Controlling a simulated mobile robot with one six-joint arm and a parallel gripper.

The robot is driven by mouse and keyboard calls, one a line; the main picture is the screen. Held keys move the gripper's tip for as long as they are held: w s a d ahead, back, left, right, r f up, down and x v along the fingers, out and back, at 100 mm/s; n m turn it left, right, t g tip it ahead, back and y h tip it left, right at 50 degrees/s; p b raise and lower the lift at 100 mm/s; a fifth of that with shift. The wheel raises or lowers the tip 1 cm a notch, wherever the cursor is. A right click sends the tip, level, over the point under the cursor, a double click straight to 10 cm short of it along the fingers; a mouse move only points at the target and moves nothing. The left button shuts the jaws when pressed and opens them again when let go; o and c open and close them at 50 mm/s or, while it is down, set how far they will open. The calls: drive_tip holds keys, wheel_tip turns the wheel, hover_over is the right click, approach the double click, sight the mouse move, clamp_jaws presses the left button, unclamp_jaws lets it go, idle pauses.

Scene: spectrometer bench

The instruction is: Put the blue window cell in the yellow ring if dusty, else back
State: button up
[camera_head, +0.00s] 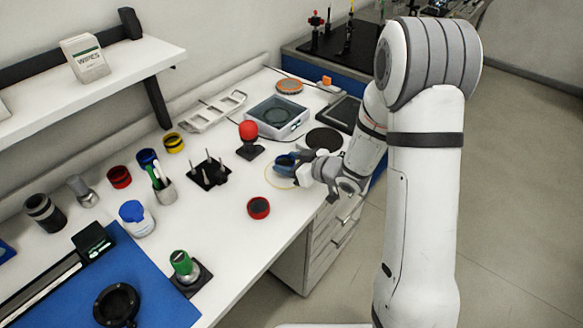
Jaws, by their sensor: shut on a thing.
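My gripper (294,163) is shut on a blue round cell (284,161), the blue window cell, and holds it tilted near the bench's right edge. A thin yellow ring (267,181) lies flat on the white bench around and below the held cell in the picture; the gripper hides part of it. I cannot tell the exact height of the cell above the bench. The cell's window is too small here to show whether it is dusty. Another blue round piece (147,158) stands at the back left by the pen cup, and a yellow-banded one (173,142) is beside it.
A red joystick-like knob (249,132) stands just left of my gripper, close by. A red-rimmed cell (258,208) lies nearer. A black pegged stand (209,174) is to the left. A clear-lidded box (277,117) and a black disc (325,140) are behind.

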drive_tip(key=shift+f, duration=1.15)
drive_tip(key=shift+f, duration=0.25)
drive_tip(key=o, duration=1.1)
drive_tip(key=shift+r, duration=0.15)
